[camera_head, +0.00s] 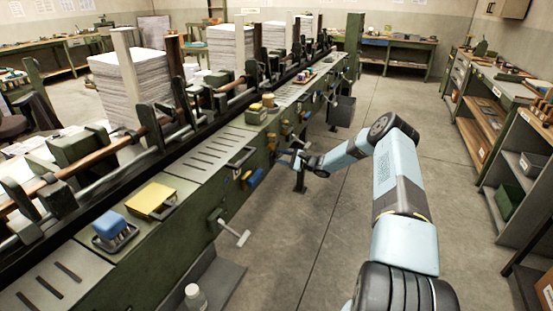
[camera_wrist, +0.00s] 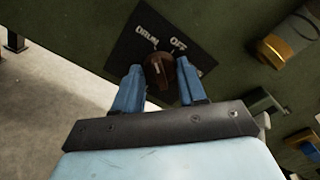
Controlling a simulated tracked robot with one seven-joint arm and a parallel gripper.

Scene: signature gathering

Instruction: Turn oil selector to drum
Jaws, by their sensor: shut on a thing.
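The oil selector is a small dark brown round knob (camera_wrist: 161,84) on a black plate (camera_wrist: 135,48) on the green machine side. The plate reads "DRUM" at upper left and "OFF" at upper right of the knob in the wrist view. The knob bears a short pale mark; I cannot tell for certain which label it points at. My gripper (camera_wrist: 160,69) has its blue fingers on either side of the knob and is shut on it. In the head view my gripper (camera_head: 288,159) is at the machine's side, and the knob is hidden there.
In the wrist view a brass-coloured fitting (camera_wrist: 289,40) sticks out right of the plate. In the head view a T-handle (camera_head: 234,233) juts from the machine (camera_head: 150,262) nearer me. A bottle (camera_head: 195,297) stands low in front. The floor (camera_head: 315,245) to the right is clear.

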